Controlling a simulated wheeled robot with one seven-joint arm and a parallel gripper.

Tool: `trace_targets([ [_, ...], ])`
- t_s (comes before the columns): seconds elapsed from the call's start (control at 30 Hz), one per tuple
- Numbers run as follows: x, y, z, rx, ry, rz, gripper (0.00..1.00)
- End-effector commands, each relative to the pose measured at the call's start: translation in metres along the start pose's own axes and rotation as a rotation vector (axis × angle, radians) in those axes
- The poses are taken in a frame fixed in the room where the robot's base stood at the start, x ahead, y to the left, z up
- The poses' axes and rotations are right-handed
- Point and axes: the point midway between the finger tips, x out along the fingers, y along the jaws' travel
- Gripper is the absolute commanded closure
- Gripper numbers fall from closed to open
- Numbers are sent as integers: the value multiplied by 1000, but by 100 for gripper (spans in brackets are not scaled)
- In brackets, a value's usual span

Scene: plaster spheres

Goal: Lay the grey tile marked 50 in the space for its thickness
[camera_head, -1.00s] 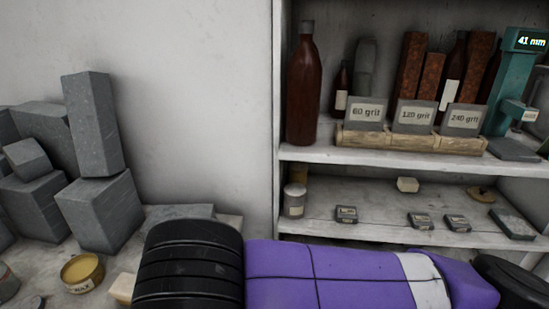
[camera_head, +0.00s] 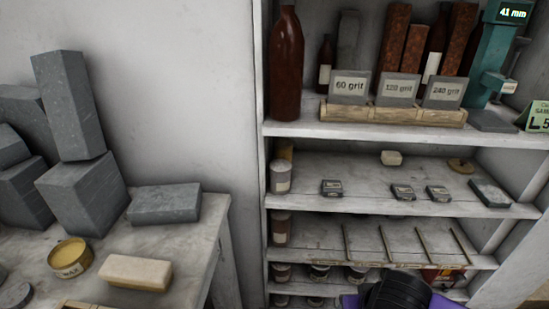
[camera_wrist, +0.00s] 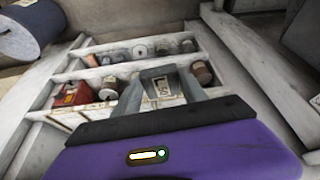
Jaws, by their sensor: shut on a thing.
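My gripper (camera_wrist: 160,86) is shut on a small grey tile (camera_wrist: 158,82) with a pale label in the wrist view. The label's marking is too blurred to read surely. My gripper and the tile do not show in the head view; only part of my arm does, at the bottom right. The shelf with several thin upright dividers (camera_head: 384,244) is in the head view, with spaces between the dividers and small labels along its front edge. The spaces look empty. The label figures are too small to read. In the wrist view the tile appears in front of the lower shelves.
A red box (camera_head: 440,279) and several jars (camera_head: 319,272) stand on the shelf below the dividers. Small dark labelled blocks (camera_head: 403,191) lie on the shelf above. A green gauge (camera_head: 491,57) reads 41 mm. Stone blocks (camera_head: 82,192) and a wax tin (camera_head: 69,257) stand on the left bench.

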Motion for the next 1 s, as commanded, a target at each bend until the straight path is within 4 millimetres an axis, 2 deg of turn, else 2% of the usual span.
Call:
trace_targets([
  [0.17,15,12,21,19,-1,8,100],
  [0.3,32,12,50,19,-1,8,100],
  [0.4,38,9,64,17,1,6,100],
  [1.0,40,8,67,18,3,4,100],
])
